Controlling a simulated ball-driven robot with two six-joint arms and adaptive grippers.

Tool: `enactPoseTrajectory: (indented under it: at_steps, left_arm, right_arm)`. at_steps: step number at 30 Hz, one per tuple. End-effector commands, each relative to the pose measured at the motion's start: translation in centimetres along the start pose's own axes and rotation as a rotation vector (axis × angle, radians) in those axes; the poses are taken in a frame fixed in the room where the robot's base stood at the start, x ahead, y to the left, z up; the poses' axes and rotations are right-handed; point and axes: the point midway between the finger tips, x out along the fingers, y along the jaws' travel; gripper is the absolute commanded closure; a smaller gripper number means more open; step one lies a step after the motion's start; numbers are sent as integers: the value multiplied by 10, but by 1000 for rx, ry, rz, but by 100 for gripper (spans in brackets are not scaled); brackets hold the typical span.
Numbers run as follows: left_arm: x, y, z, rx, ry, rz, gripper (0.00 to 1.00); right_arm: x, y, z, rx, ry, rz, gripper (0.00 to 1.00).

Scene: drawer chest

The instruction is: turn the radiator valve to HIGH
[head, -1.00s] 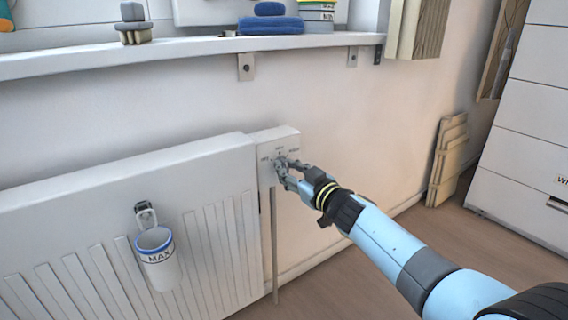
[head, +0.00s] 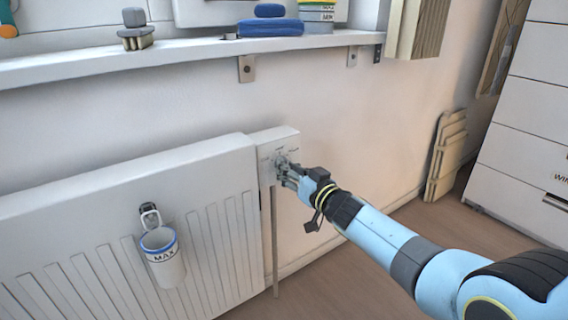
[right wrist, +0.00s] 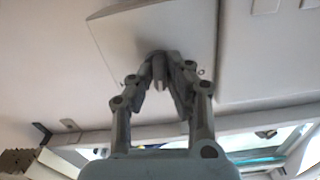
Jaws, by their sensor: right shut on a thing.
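The radiator (head: 130,225) is white and ribbed and fills the lower left of the head view. At its right end is a white valve box (head: 285,139) with small dark markings I cannot read. My right gripper (head: 284,164) is at the front of this box, its fingers closed on the valve knob. In the right wrist view the fingers (right wrist: 160,85) pinch the grey knob in front of the white box (right wrist: 115,35). The fingers mostly hide the knob, so its setting cannot be read. My left gripper is not in view.
A white cup (head: 163,262) marked MAX hangs on the radiator's front. A shelf (head: 190,55) above holds blue folded cloths (head: 270,27) and a small stack of stones (head: 135,30). White drawers (head: 525,150) stand at the right, with wooden slats (head: 446,155) against the wall.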

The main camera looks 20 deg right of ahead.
Motion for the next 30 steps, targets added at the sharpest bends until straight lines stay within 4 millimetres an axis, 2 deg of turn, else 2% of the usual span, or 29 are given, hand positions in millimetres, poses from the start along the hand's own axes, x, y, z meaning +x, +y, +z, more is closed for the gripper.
enactPoseTrajectory:
  at_steps: [9,21,30]
  left_arm:
    - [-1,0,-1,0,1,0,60]
    - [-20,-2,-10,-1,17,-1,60]
    - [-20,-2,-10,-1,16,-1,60]
  right_arm:
    - [-1,0,2,20,-3,0,100]
    - [-1,-1,1,364,-4,0,100]
    - [-1,0,2,402,-3,1,100]
